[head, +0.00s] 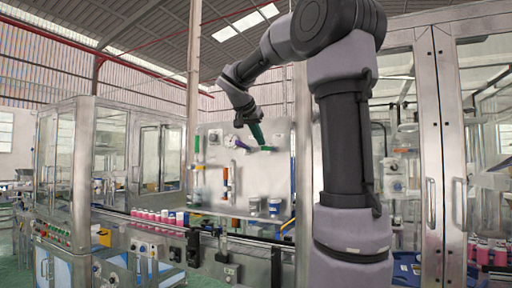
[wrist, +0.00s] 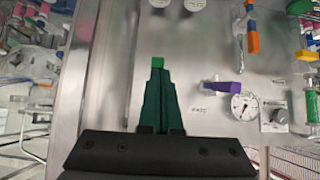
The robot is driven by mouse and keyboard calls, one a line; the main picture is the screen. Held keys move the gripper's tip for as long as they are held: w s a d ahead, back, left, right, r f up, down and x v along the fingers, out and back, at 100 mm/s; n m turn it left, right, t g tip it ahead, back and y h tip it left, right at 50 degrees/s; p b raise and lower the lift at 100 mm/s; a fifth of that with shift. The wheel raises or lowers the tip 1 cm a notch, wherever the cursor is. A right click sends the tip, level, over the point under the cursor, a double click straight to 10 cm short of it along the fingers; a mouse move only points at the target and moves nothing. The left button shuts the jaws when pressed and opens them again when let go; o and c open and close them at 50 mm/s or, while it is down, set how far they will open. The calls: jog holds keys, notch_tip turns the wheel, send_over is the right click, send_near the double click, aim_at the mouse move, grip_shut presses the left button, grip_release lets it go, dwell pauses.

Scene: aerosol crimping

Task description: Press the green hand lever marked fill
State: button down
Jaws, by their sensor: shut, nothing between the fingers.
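The green hand lever (head: 268,149) sticks out from the pale upright panel (head: 281,178) in the head view. In the wrist view only a small bright green piece of the lever (wrist: 158,62) shows, just beyond the fingertips. My gripper (head: 261,143) has dark green fingers, which reach down to the lever from above in the head view. In the wrist view my gripper (wrist: 157,75) is shut with nothing between the fingers. The fingers hide most of the lever there. I cannot tell whether the tips touch it. The fill marking is not readable.
A purple lever (wrist: 228,90) and a round gauge (wrist: 243,107) sit beside the green lever on the panel. An orange-and-blue piece (wrist: 252,42) is further off. White jars (head: 254,206) stand low on the panel. Pink cans (head: 165,217) line the conveyor. Glass-doored cabinets flank the panel.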

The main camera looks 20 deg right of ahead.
jog(key=s+a+r, duration=0.3)
jog(key=s+a, duration=0.2)
jog(key=a, duration=0.2)
jog(key=shift+s+r, duration=0.15)
jog(key=shift+r, duration=0.1)
jog(key=s+a+f+n+y, duration=0.3)
jog(key=s+f+y, duration=0.1)
jog(key=s+f, duration=0.5)
jog(key=s+a+f+n+t+y, duration=0.1)
jog(key=s+a+f+n+y, duration=0.2)
jog(key=s+f, duration=0.6)
notch_tip(320, 180, down, 4)
jog(key=a+y, duration=0.1)
jog(key=y, duration=0.1)
jog(key=shift+s+a+r+n+y, duration=0.2)
jog(key=shift+s+n+y, duration=0.1)
jog(key=shift+s, duration=0.05)
